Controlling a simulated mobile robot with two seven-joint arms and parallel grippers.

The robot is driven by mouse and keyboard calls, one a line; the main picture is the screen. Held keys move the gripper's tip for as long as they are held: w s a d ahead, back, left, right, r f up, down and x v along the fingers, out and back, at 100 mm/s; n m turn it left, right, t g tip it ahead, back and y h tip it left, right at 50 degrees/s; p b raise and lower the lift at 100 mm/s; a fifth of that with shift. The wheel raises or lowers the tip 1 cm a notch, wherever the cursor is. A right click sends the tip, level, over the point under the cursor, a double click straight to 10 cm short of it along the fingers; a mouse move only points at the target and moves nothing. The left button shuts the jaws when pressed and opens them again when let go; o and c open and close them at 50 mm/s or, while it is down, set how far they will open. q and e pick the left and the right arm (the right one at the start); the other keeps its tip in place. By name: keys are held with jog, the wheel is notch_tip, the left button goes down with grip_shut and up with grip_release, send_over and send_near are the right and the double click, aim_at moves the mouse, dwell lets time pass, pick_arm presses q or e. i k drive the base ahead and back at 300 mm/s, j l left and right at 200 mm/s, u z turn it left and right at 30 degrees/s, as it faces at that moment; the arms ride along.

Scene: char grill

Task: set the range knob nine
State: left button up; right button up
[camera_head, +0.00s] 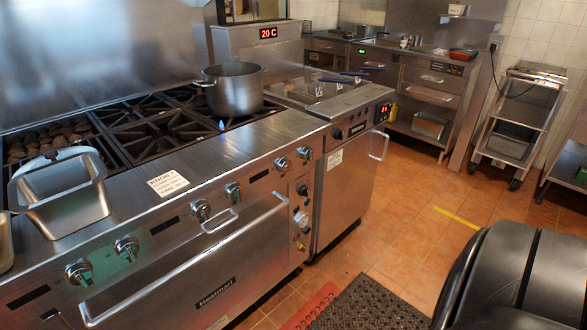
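The range (240,148) stands on the left with a row of metal knobs along its front panel. Two knobs are at the left, a left knob (79,273) and its neighbour (127,248). Two are in the middle, one (201,209) and another (233,191). Two more are at the right, one (282,164) and another (305,152). Smaller controls (301,218) sit below, right of the oven door. A white card (167,184) on the front ledge appears to read "KNOB 7"; its smaller lines are unclear. I cannot tell which knob is nine. Neither gripper is in view.
A steel pot (233,90) stands on a back burner, a small blue flame (221,125) near its base. An empty metal pan (60,190) sits at the front left. The oven handle (185,262) juts out. A black mat (368,303) lies on the floor. Open tiles lie right.

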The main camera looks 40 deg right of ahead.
aim_at(284, 164)
jog(key=k+l, duration=0.1)
jog(key=l, duration=0.35)
jog(key=k+l, duration=0.1)
jog(key=l, duration=0.35)
jog(key=k+l, duration=0.15)
jog(key=l, duration=0.3)
jog(key=k+l, duration=0.1)
jog(key=l, duration=0.35)
